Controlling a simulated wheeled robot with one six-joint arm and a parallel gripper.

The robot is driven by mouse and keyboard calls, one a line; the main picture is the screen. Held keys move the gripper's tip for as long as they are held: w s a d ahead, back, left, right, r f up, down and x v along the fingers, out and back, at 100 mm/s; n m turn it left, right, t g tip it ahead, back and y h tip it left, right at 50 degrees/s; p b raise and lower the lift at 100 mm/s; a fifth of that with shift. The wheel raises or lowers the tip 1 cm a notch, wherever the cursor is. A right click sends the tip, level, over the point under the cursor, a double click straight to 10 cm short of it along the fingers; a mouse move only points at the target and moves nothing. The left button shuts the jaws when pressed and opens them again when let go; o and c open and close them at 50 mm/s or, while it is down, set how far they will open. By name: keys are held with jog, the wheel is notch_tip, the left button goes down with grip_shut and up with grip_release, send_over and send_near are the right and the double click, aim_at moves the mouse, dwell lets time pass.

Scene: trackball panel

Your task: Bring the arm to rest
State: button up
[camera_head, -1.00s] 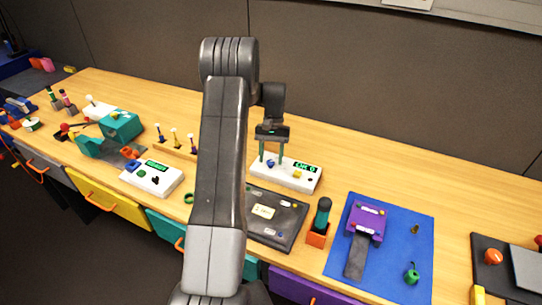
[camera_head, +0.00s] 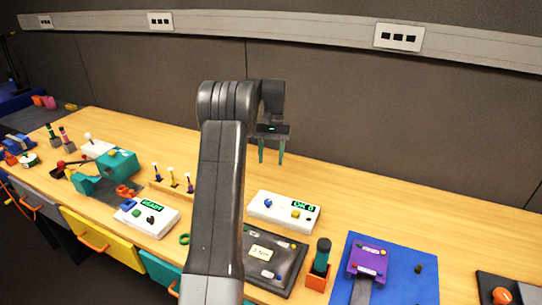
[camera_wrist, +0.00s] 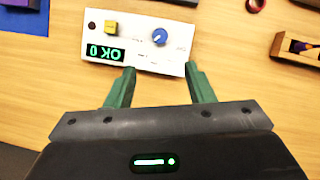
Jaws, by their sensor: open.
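My gripper (camera_head: 271,152) is open and empty, with its two green fingers pointing down above the back part of the wooden table. It hangs in the air above and behind the white panel (camera_head: 275,221), which has a blue ball or knob (camera_head: 268,203), a yellow block (camera_head: 295,214) and a green lit display. In the wrist view the open fingers (camera_wrist: 160,85) show below the white panel (camera_wrist: 140,60), apart from each other with nothing between them. The blue knob (camera_wrist: 159,37) and yellow block (camera_wrist: 111,28) lie beyond the fingertips.
A dark tray (camera_head: 290,279) lies in front of the panel. A green-handled tool in an orange holder (camera_head: 317,283) and a purple device (camera_head: 368,258) on a blue mat (camera_head: 416,286) stand to the right. A white READY box (camera_head: 158,229) is left. The back wall is close behind.

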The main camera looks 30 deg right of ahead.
aim_at(268, 201)
jog(key=shift+r, duration=0.15)
dwell(0.4)
jog(key=p+x, duration=0.1)
jog(key=x, duration=1.2)
jog(key=shift+s+f, duration=0.15)
jog(key=shift+f, duration=0.25)
